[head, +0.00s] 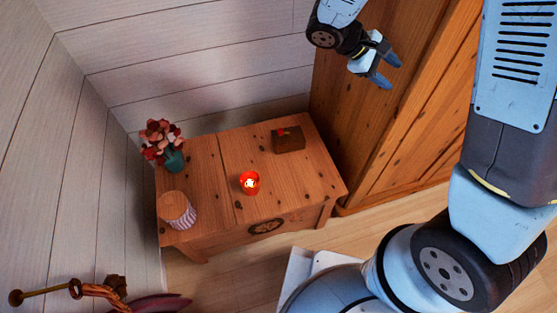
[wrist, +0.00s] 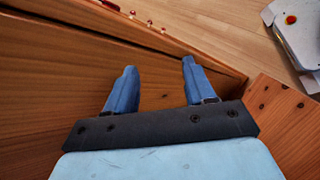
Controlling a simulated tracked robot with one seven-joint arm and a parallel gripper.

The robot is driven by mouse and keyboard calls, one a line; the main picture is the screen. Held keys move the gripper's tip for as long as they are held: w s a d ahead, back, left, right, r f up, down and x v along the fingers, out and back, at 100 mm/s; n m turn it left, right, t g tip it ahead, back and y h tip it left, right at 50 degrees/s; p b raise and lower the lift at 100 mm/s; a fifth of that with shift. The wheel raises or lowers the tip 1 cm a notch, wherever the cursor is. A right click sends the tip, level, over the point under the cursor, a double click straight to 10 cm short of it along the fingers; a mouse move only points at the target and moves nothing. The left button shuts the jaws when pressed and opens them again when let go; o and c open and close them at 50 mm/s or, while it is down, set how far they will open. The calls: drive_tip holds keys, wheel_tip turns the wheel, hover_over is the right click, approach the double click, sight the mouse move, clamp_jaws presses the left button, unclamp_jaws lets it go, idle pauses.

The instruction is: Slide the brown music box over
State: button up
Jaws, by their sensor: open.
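The brown music box (head: 288,139) sits near the back right of the low wooden table (head: 215,205) in the head view. It is a small dark box with a bit of red and green on its top left. My gripper (head: 387,71) is up and to the right of it, in front of the tall wooden cabinet, well apart from the box. Its two blue fingers are spread and empty, as the wrist view (wrist: 155,85) also shows. The wrist view does not show the music box.
A lit red candle (head: 250,183) stands mid-table, left of and nearer than the box. A teal flower vase (head: 174,161) and a striped jar with a wooden lid (head: 178,210) stand at the left. The wooden cabinet (head: 395,110) rises close by the table's right side.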

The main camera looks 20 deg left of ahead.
drive_tip(key=w+a+f+n+t, duration=0.2)
drive_tip(key=a+f+n+t, duration=0.85)
drive_tip(key=a+f, duration=0.65)
drive_tip(key=n+t+y, duration=0.5)
drive_tip(key=n+y, duration=0.9)
drive_tip(key=n, duration=0.1)
approach(280, 134)
drive_tip(key=s, duration=0.1)
drive_tip(key=s+r, duration=0.1)
drive_tip(key=shift+s+d+g, duration=0.15)
drive_tip(key=shift+s+g, duration=0.1)
drive_tip(key=shift+s, duration=0.1)
drive_tip(key=shift+w, duration=0.1)
drive_tip(key=w, duration=0.4)
drive_tip(key=w+a, duration=0.1)
drive_tip(key=w, duration=0.4)
drive_tip(key=w+a, duration=0.1)
drive_tip(key=w, duration=0.3)
drive_tip(key=shift+w+a, duration=0.2)
clamp_jaws()
